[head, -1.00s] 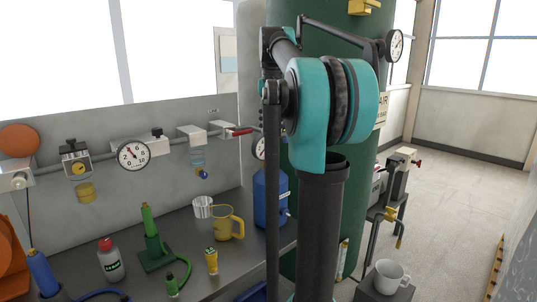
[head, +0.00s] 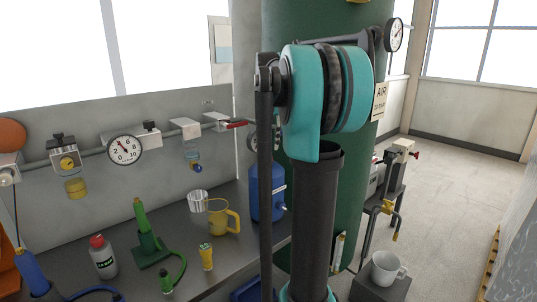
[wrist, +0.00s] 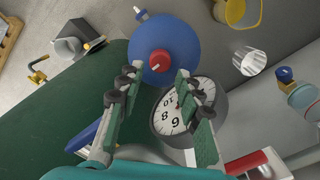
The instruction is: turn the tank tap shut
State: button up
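My gripper (wrist: 158,85) is open and empty in the wrist view, its two fingers apart over a white dial gauge (wrist: 180,104) and a blue container with a red cap (wrist: 165,50). The green tank (wrist: 60,110) fills the left of that view; in the head view the tank (head: 345,180) stands behind my arm. A blue lever-like part (wrist: 84,138) shows beside the tank, left of my fingers and partly hidden. A red lever (head: 236,124) sits on the wall pipe near the tank. I cannot tell for certain which is the tank tap. My arm hides the gripper in the head view.
A yellow-handled tap (head: 388,207) and a white mug (head: 386,267) are at right. The floor beyond is clear.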

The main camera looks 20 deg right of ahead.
aim_at(268, 156)
jog(key=shift+f, duration=2.35)
grip_shut()
